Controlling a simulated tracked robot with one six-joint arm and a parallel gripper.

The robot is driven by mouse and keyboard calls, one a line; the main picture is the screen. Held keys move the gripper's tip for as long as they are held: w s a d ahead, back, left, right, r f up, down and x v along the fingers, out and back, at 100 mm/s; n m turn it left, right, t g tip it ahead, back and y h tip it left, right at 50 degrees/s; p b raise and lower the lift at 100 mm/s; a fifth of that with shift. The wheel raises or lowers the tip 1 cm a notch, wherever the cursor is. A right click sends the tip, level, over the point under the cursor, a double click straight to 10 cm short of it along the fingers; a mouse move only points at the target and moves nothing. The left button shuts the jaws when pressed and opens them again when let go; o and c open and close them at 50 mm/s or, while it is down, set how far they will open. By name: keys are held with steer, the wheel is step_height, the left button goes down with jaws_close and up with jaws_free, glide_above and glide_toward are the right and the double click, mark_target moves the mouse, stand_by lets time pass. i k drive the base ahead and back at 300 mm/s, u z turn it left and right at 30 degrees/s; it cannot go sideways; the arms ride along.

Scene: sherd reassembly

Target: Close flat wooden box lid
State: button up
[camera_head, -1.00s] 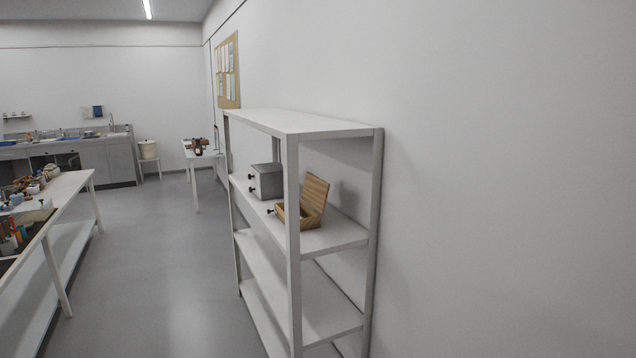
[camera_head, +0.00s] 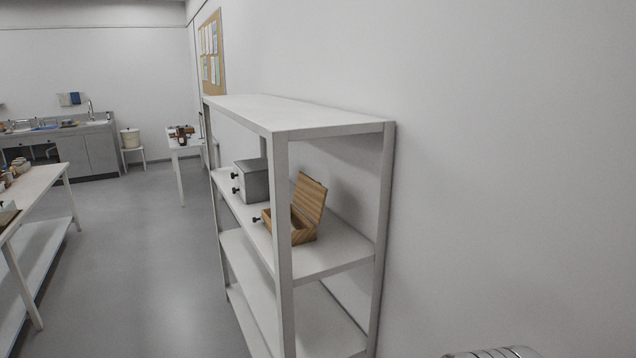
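The flat wooden box (camera_head: 303,232) sits on the middle shelf of the white shelving unit, near its right end. Its striped wooden lid (camera_head: 310,197) stands open, tilted up and back toward the wall. A dark knob (camera_head: 257,219) sticks out at the front of the box. The shelf's front post hides part of the box. My gripper is not in view. A rounded metallic piece at the bottom right edge may be part of my arm, but I cannot tell.
A grey box with dark knobs (camera_head: 251,181) stands left of the wooden box on the same shelf. The white shelving unit (camera_head: 328,262) stands along the right wall. Clear grey floor (camera_head: 145,270) lies between it and a cluttered workbench (camera_head: 38,190) at the left.

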mark_target(309, 196)
steer(key=i, duration=1)
steer(key=u, duration=0.9)
